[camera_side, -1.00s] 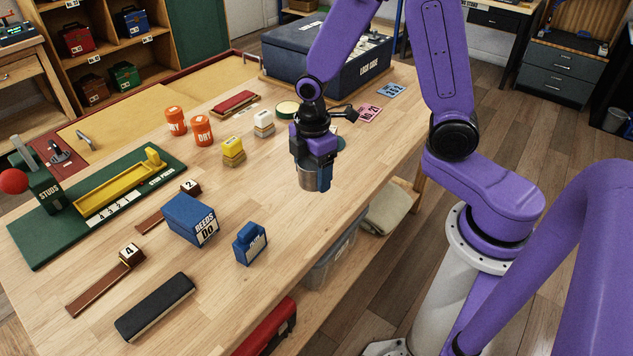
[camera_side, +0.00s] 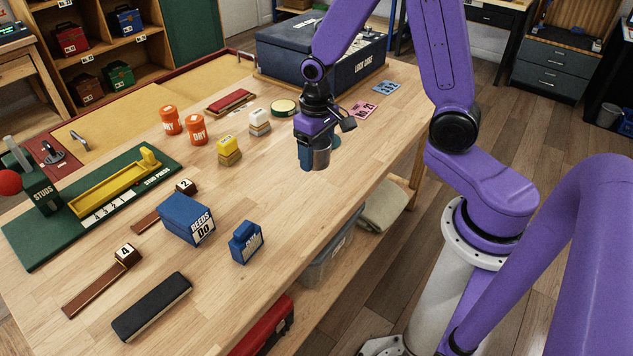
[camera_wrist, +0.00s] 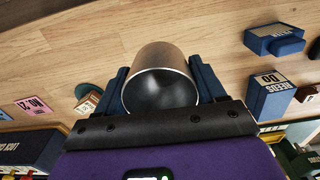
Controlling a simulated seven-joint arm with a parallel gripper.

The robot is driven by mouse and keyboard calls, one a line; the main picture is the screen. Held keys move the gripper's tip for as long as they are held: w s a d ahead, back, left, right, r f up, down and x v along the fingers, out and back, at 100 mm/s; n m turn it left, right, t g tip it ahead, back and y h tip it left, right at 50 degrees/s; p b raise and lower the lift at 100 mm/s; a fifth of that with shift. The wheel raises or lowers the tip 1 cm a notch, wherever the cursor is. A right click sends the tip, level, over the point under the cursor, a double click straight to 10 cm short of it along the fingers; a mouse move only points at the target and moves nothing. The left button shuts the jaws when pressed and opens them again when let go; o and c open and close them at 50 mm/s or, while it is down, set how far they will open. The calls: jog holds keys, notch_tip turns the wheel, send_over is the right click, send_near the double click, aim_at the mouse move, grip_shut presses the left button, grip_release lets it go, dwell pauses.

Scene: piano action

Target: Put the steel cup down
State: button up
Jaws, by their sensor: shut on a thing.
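The steel cup (camera_side: 321,158) is a short silvery cylinder held in my gripper (camera_side: 313,157) over the right part of the wooden bench. In the wrist view the cup (camera_wrist: 160,75) sits between the two blue fingers of my gripper (camera_wrist: 160,88), with its round dark end facing the camera. The fingers are shut on its sides. The side view does not clearly show how far the cup's bottom is from the bench top.
Bare bench (camera_side: 300,215) lies in front of the gripper. Behind are a round green-rimmed tin (camera_side: 284,107), a white-topped block (camera_side: 260,122) and a large dark case (camera_side: 320,55).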

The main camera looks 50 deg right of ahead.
jog(key=shift+w, duration=0.1)
jog(key=shift+w, duration=0.35)
jog(key=w+d, duration=0.5)
jog(key=w, duration=0.4)
send_over(265, 157)
notch_tip(265, 157, down, 10)
jog(key=shift+s+r, duration=0.1)
jog(key=shift+s, duration=0.05)
jog(key=shift+f, duration=0.55)
jog(key=shift+w+f, duration=0.2)
jog(key=shift+f, duration=1)
jog(key=shift+f, duration=0.15)
